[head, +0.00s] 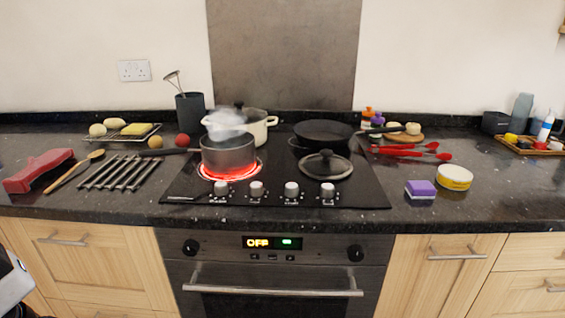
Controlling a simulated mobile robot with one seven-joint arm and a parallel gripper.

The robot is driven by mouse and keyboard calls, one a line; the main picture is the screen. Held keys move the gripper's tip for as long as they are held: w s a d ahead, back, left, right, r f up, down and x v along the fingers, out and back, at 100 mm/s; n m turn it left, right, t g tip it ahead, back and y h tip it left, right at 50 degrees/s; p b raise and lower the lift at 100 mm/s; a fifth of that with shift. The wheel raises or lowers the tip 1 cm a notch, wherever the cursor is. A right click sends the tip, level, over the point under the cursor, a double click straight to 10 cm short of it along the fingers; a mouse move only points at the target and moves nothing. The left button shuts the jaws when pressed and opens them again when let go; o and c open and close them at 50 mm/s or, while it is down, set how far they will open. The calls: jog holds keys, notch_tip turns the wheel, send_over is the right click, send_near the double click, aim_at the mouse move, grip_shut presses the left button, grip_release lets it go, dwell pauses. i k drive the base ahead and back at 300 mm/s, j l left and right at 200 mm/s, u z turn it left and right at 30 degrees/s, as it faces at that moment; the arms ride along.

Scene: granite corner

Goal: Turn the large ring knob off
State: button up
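A black glass hob (370,196) is set in the dark worktop. Its front left ring (240,178) glows red under a grey saucepan (228,157), and steam rises above the pan. Along the hob's front edge stands a row of silver knobs: far left (221,188), second (257,189), third (291,190) and far right (327,191). Their markings are too small to read, so I cannot tell which knob belongs to the large ring. My gripper's fingers do not show; only a white and black part, likely of my arm, shows at the lower left edge.
A cream pot (258,128), a black frying pan (323,133) and a glass lid (327,164) also stand on the hob. The saucepan's handle (170,152) points left. The oven handle (273,290) sticks out below. The space before the knobs is clear.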

aim_at(255, 188)
jog(key=l+u, duration=0.4)
jog(key=i+l+u, duration=0.1)
jog(key=u, duration=0.25)
jog(key=l+u, duration=0.4)
jog(key=k+j, duration=0.05)
